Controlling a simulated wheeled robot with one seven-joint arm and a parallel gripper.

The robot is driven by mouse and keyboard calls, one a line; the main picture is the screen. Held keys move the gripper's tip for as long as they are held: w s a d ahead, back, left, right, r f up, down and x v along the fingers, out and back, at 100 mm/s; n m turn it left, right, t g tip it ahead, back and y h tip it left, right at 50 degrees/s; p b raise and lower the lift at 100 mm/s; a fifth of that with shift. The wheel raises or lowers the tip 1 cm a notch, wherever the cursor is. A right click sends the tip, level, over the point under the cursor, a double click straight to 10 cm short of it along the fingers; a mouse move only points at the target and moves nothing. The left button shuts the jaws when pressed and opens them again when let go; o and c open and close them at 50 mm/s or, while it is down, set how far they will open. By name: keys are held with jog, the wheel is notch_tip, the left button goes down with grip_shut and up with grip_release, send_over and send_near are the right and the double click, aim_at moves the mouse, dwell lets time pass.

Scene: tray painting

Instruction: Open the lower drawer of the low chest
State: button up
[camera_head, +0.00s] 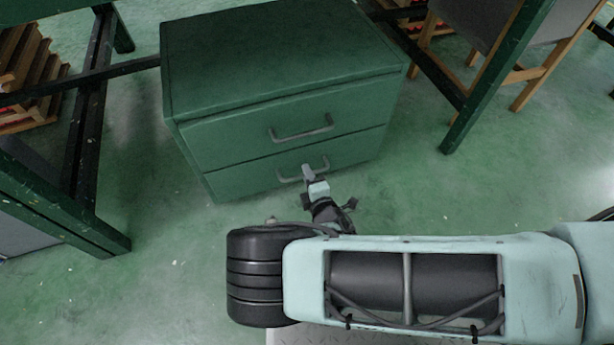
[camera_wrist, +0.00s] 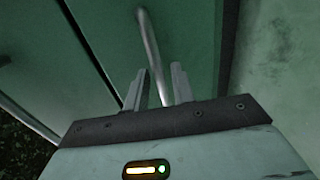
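The low green chest (camera_head: 270,60) stands on the floor with two drawers facing me. Its upper drawer (camera_head: 230,138) has a grey bar handle (camera_head: 302,130) and looks shut. Its lower drawer (camera_head: 245,180) also looks shut and has a similar bar handle (camera_head: 290,178). My gripper (camera_head: 308,172) is at the lower handle, in front of the drawer. In the wrist view my gripper's two fingers (camera_wrist: 163,85) are apart, and a handle bar (camera_wrist: 149,45) runs down toward the gap between them. I cannot tell whether the fingers touch the bar.
A dark green table leg (camera_head: 92,120) and crossbar stand left of the chest. Another green leg (camera_head: 495,80) and a wooden-framed chair (camera_head: 530,75) are at the right. Wooden crates (camera_head: 25,75) sit at far left.

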jog(key=shift+w+a+f, duration=0.15)
jog(key=shift+w+a, duration=0.05)
jog(key=shift+w, duration=0.45)
grip_shut()
jog(key=shift+s, duration=0.15)
